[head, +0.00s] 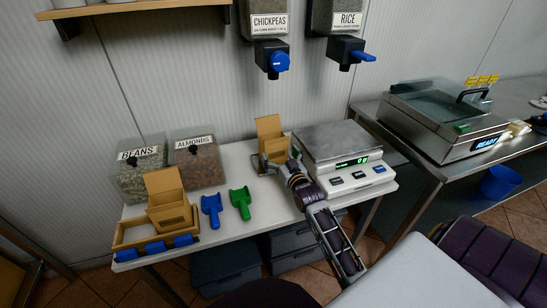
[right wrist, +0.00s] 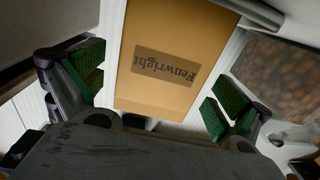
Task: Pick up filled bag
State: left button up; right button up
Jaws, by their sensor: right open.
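A brown paper bag (head: 269,128) stands upright on the white table, left of the scale, with its top flap raised. In the right wrist view the bag (right wrist: 165,90) shows a dark "Fenwright" label. My right gripper (head: 273,160) is at the bag, partly hiding its lower front. Its green-padded fingers (right wrist: 154,92) are open, one on each side of the bag, with gaps showing. Whether the bag is filled cannot be seen. A second brown bag (head: 166,188) stands open in a wooden tray at the table's left. My left gripper is not in view.
The scale (head: 336,146) stands just right of the bag. Bins of beans (head: 141,180) and almonds (head: 198,168) stand behind. A blue scoop (head: 211,208) and a green scoop (head: 241,202) lie in front. Chickpea (head: 268,22) and rice (head: 346,20) dispensers hang above.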

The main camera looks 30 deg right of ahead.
aim_at(277, 152)
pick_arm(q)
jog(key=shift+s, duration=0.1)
pick_arm(e)
jog(key=shift+w, duration=0.15)
jog(key=shift+w, duration=0.4)
jog(key=shift+w+d+b, duration=0.15)
jog(key=shift+w+b, duration=0.15)
jog(key=shift+w, duration=1)
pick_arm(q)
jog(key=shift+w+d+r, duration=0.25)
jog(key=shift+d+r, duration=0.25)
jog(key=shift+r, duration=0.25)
pick_arm(e)
jog(key=shift+w+d, duration=0.1)
jog(key=shift+w, duration=0.65)
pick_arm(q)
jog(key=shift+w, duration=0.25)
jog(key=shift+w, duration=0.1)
pick_arm(e)
jog(key=c, duration=0.9)
